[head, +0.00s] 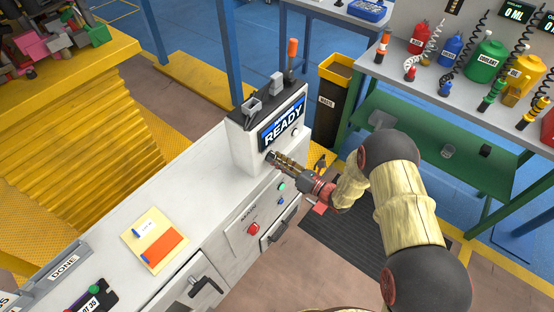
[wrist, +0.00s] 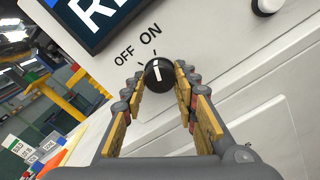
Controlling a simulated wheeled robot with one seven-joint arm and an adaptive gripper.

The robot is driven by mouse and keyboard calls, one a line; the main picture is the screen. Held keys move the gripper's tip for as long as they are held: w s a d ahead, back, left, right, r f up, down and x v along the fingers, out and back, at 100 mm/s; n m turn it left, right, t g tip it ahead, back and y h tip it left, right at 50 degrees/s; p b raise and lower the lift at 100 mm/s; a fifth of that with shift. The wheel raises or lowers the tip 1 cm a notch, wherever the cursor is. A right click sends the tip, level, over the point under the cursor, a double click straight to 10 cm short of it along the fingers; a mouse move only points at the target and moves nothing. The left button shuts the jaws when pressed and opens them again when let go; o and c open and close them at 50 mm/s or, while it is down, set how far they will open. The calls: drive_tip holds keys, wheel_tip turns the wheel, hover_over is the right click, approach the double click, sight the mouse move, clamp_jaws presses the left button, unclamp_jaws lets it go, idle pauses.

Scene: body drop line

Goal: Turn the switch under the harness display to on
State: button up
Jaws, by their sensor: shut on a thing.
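The harness display (head: 282,126) reads READY on a white housing; its corner shows in the wrist view (wrist: 100,12). Below it is the switch (wrist: 158,73), a round black knob with a white line, under printed OFF and ON marks. The white line points up, roughly towards the ON side. My gripper (wrist: 161,76) is shut on the knob, one finger on each side.
The white bench (head: 160,195) holds a yellow and orange card (head: 155,240) and a DONE tray (head: 62,267). A red button (head: 253,229) and handles are on its front. A black and yellow bin (head: 335,95) stands behind. Bottles stand on the shelf at right.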

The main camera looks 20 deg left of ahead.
drive_tip(key=shift+m, duration=0.3)
drive_tip(key=o, duration=1.1)
drive_tip(key=shift+c, duration=0.2)
drive_tip(key=shift+o, duration=0.5)
drive_tip(key=v, duration=1.2)
drive_tip(key=shift+f, duration=0.1)
